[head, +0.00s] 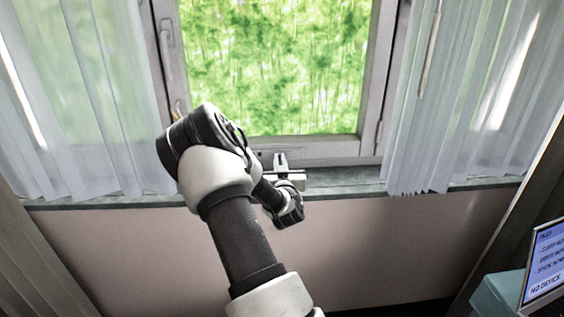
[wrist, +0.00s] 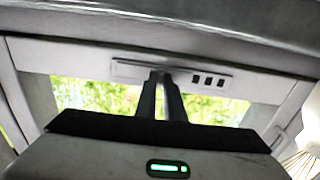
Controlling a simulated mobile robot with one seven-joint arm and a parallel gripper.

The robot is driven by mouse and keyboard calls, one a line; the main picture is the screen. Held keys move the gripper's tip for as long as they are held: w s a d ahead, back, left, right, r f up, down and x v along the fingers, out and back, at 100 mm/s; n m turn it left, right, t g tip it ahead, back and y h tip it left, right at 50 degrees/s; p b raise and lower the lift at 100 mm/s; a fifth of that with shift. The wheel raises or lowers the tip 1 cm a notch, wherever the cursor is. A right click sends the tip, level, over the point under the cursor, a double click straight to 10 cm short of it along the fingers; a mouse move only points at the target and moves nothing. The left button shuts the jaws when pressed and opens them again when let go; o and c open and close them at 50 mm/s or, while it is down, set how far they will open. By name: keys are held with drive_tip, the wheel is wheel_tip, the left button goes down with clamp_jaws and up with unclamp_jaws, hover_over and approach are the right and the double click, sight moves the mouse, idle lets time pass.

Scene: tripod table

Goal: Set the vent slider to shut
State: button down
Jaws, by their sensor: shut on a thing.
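The vent strip (wrist: 125,69) is a pale plate on the lower window rail. Three dark slots (wrist: 208,80) show in it to the right of my fingers in the wrist view. My gripper (wrist: 161,76) has its two dark fingers closed together at the middle of the strip, shut on the small vent slider, which the fingertips mostly hide. In the head view my gripper (head: 280,157) reaches the lower window rail just above the sill. The strip is too small there to read the slider's position.
The window (head: 275,70) has sheer curtains on the left (head: 95,100) and right (head: 460,100). A grey sill (head: 400,186) runs below it. A blue-screened display (head: 546,262) stands at the lower right. A window handle (head: 167,45) is on the left frame.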

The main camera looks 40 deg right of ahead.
drive_tip(key=w+a, duration=0.1)
drive_tip(key=a, duration=0.1)
drive_tip(key=w+a+b, duration=0.1)
drive_tip(key=w+a, duration=0.1)
drive_tip(key=w+a+b, duration=0.1)
drive_tip(key=a, duration=0.2)
drive_tip(key=shift+w, duration=0.15)
drive_tip(key=c, duration=1.9)
unclamp_jaws()
drive_tip(key=shift+a, duration=0.1)
drive_tip(key=shift+o, duration=0.3)
drive_tip(key=shift+s+a, duration=0.15)
drive_tip(key=shift+s, duration=0.2)
drive_tip(key=p+v, duration=0.1)
drive_tip(key=v, duration=1.5)
drive_tip(key=shift+s, duration=0.3)
drive_tip(key=shift+a, duration=0.15)
